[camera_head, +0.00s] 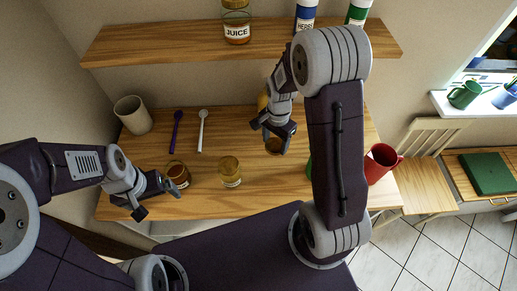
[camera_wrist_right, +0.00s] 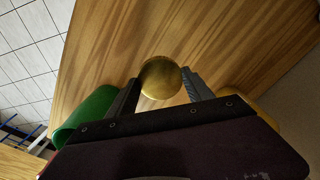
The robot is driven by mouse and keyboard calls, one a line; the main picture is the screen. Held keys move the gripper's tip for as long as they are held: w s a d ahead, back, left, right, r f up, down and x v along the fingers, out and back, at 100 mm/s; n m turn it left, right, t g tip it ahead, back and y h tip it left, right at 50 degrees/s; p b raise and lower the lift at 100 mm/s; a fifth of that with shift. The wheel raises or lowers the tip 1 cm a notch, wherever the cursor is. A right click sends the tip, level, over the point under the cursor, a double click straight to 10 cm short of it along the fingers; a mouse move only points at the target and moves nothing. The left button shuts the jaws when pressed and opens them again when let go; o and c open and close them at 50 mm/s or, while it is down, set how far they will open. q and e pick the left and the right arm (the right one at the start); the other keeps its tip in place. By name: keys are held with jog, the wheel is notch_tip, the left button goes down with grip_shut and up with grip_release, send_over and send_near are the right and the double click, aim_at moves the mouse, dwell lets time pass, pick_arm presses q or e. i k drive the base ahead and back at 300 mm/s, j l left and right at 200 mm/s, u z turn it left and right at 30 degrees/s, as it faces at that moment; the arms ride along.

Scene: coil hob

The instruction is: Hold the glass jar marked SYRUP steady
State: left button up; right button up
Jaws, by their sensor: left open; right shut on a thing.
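My right gripper (camera_head: 276,139) is shut on a small round jar (camera_head: 274,147) with a golden-brown top. In the right wrist view the jar's round top (camera_wrist_right: 161,78) sits between the two fingers (camera_wrist_right: 163,95). Its label is hidden, so I cannot read SYRUP on it. My left gripper (camera_head: 156,199) is open and empty, close to a dark amber jar (camera_head: 178,175) at the table's front. A yellow jar (camera_head: 230,172) stands to the right of that one. No label shows clearly on either.
The wooden table (camera_head: 205,205) also bears a beige cup (camera_head: 133,114), a purple spoon (camera_head: 176,130), a white spoon (camera_head: 201,130) and a red mug (camera_head: 381,163). A green thing (camera_wrist_right: 88,115) and a yellow thing (camera_wrist_right: 242,108) flank my right gripper. A shelf (camera_head: 180,43) hangs above.

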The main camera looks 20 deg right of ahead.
aim_at(177, 170)
jog(key=k+l+u, duration=0.1)
jog(key=u, duration=0.3)
jog(key=k+u, duration=0.5)
jog(key=u, duration=0.3)
